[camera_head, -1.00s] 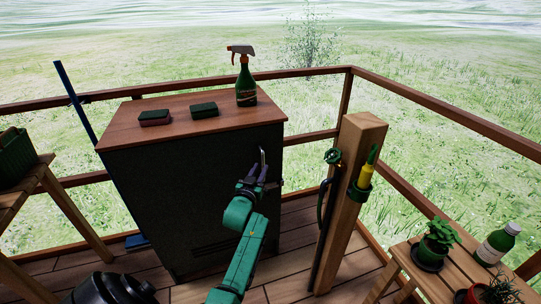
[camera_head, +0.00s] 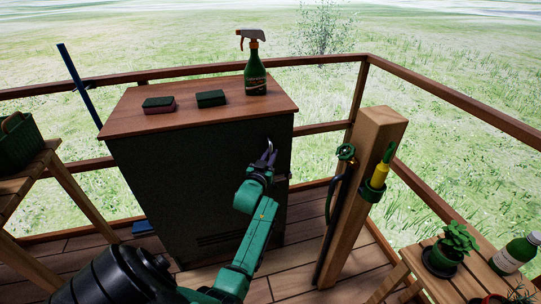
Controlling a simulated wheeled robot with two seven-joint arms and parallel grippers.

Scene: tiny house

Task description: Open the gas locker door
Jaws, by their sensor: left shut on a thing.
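The gas locker (camera_head: 190,185) is a dark cabinet with a brown wooden top, in the middle of the head view. Its front door looks closed, or too nearly so to tell. My left gripper (camera_head: 267,155) is at the upper right of the door front, shut on the locker's door handle (camera_head: 269,146). The fingers hide most of the handle. My green left arm reaches up to it from the bottom of the view. My right gripper is not in view.
A spray bottle (camera_head: 255,72) and two sponges (camera_head: 159,105) (camera_head: 211,98) sit on the locker top. A wooden post (camera_head: 367,160) with a hose stands to the right. A bench with a potted plant (camera_head: 447,250) is at lower right. A wooden shelf (camera_head: 35,170) stands left.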

